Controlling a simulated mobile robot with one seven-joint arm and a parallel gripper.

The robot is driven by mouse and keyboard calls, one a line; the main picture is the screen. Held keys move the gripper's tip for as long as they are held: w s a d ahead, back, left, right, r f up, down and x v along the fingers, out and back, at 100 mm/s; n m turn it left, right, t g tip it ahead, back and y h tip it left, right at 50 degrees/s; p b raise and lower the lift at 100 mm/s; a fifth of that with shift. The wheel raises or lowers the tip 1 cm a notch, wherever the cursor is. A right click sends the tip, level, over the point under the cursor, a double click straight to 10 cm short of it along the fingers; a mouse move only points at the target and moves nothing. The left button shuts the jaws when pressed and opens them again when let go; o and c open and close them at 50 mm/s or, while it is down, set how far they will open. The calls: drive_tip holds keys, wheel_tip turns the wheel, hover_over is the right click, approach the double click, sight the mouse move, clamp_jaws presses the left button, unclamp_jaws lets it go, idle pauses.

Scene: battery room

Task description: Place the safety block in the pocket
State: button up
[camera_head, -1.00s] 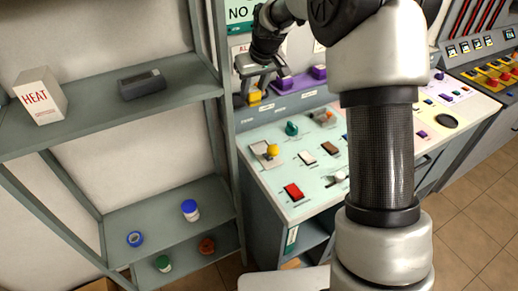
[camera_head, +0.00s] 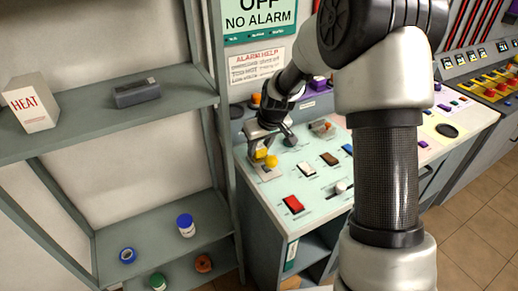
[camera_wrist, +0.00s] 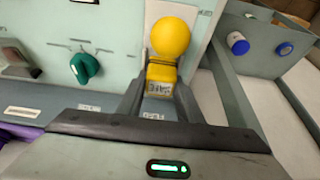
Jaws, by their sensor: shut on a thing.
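The yellow safety block (camera_wrist: 160,73), with a pale printed label, is held between the fingers of my gripper (camera_wrist: 160,92) in the wrist view. In the head view, my gripper (camera_head: 257,149) is over the console's left end with the block (camera_head: 261,155) in it. A round yellow knob (camera_wrist: 170,37) is just beyond the block in the wrist view, and I cannot tell whether they touch. The knob (camera_head: 271,161) also shows in the head view, on a pale plate (camera_head: 267,174). The pocket cannot be clearly made out; the block and gripper may hide it.
The console (camera_head: 320,198) carries a red switch (camera_head: 293,204), a brown switch (camera_head: 329,159) and a teal knob (camera_wrist: 85,67) near my gripper. A grey shelf unit (camera_head: 190,95) stands close on the left, with a HEAT box (camera_head: 31,103) and several small items.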

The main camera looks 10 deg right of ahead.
drive_tip(key=shift+f, duration=0.15)
drive_tip(key=shift+f, duration=0.15)
drive_tip(key=o, duration=1.1)
drive_tip(key=shift+c, duration=0.2)
